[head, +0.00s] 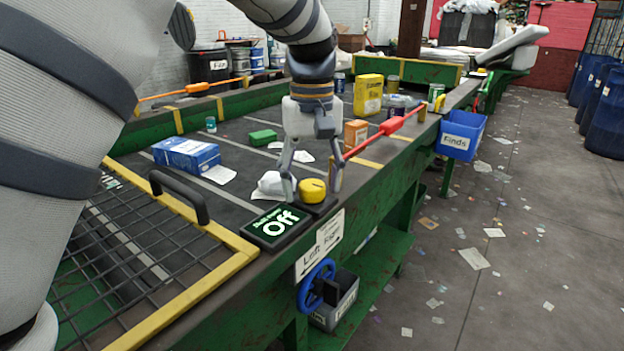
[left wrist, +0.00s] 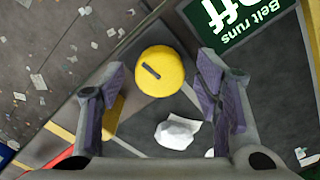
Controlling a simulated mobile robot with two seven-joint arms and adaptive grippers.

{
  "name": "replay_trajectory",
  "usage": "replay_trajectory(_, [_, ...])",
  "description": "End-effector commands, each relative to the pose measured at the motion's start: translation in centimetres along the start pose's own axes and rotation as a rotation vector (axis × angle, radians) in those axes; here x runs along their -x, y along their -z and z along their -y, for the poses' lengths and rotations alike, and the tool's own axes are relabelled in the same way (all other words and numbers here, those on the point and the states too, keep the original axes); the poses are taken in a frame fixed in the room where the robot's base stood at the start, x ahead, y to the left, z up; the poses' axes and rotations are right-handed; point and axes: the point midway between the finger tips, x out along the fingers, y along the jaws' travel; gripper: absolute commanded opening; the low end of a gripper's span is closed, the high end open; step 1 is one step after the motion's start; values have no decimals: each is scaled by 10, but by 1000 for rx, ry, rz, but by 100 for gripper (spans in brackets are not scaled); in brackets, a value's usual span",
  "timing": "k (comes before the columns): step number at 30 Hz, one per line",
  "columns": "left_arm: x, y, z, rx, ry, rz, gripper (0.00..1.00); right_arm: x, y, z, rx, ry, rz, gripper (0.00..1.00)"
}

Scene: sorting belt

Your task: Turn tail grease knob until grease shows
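A round yellow knob (head: 313,191) with a dark mark on top sits on a dark base at the belt's near edge. It also shows in the left wrist view (left wrist: 160,72), where the dark mark lies at a slant. My left gripper (head: 312,186) is open above it, pointing down, with one finger on each side. In the left wrist view a gap shows between each finger and the knob. I cannot make out any grease, and no label reading tail grease is legible. My right gripper is not in view.
A blue handwheel (head: 316,285) is on the frame below. A mesh guard (head: 120,265) with a black handle is at left. Boxes and cans lie on the belt.

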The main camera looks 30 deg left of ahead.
Motion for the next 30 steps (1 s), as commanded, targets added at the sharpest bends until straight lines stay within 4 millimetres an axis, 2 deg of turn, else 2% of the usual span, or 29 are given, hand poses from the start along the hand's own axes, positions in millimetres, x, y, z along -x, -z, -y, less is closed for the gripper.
replay_trajectory(5, [0,0,0,0,0,0,58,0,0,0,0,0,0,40])
replay_trajectory(8, [10,0,0,0,-1,-1,58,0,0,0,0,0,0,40])
replay_trajectory(15, [73,1,0,1,-3,-5,58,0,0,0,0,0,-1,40])
replay_trajectory(21, [111,1,0,1,0,-2,58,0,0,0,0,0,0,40])
replay_trajectory(24, [119,0,0,1,0,-1,58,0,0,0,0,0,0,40])
replay_trajectory(30, [120,0,0,1,1,0,58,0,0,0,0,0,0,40])
